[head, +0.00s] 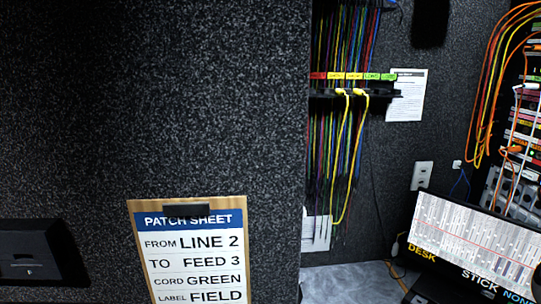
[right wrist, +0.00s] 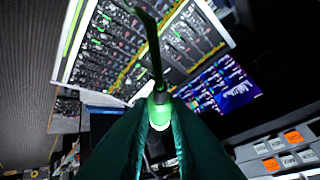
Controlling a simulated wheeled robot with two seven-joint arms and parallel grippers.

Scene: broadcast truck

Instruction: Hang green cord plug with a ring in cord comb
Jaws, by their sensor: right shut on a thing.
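The green cord plug (right wrist: 160,112) shows in the right wrist view, lit bright green with a pale tip, and its dark cord (right wrist: 154,50) runs up from it. My right gripper (right wrist: 159,128) is shut on this plug. I cannot make out a ring on it for certain. The cord comb (head: 385,94) is a dark bar on the back wall at the upper right of the head view, with colored labels (head: 354,76) above it. Two yellow cord plugs (head: 361,92) hang in it. Neither gripper shows in the head view.
A clipboard patch sheet (head: 190,246) reads line 2 to feed 3, cord green, label field. A dark speckled panel (head: 150,100) fills the left. A tilted screen (head: 470,245) and orange cords (head: 487,90) are at right. The right wrist view shows a lit mixing console (right wrist: 190,38).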

